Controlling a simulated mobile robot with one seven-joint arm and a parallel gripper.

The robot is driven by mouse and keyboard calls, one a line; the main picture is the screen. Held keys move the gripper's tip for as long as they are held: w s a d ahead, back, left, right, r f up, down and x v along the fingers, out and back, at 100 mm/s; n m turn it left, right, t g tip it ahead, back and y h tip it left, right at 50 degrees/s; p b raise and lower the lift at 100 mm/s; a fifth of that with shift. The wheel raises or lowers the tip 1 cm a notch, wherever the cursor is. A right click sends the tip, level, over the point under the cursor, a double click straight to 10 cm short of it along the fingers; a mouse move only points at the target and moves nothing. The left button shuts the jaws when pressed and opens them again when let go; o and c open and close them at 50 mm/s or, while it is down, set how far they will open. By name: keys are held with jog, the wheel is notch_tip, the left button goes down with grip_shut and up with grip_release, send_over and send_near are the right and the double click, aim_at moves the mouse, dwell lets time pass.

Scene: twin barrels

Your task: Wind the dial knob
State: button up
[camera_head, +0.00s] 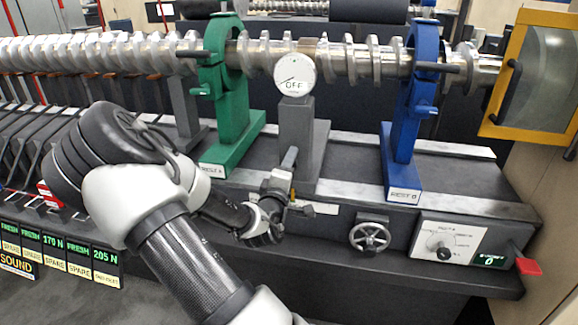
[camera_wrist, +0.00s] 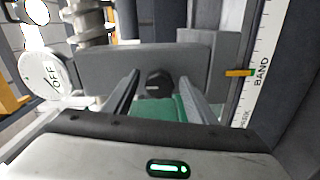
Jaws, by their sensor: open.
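My gripper (camera_head: 284,172) is well to the left of that panel, in front of the grey post. In the wrist view my gripper (camera_wrist: 158,82) has its two fingers apart. A dark, faceted knob-like part (camera_wrist: 159,83) shows between the fingertips, against a grey block. I cannot tell whether the fingers touch it. The dial panel does not show in the wrist view.
A round OFF gauge (camera_head: 295,75) tops the grey post (camera_head: 298,140). A green rest (camera_head: 228,110) and a blue rest (camera_head: 406,120) bear the shaft. A handwheel (camera_head: 370,237) sits left of the panel. A BAND scale (camera_wrist: 262,70) with an orange pointer (camera_wrist: 240,73) lies right of my fingers.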

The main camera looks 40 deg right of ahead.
jog(key=v, duration=0.6)
jog(key=shift+p, duration=0.4)
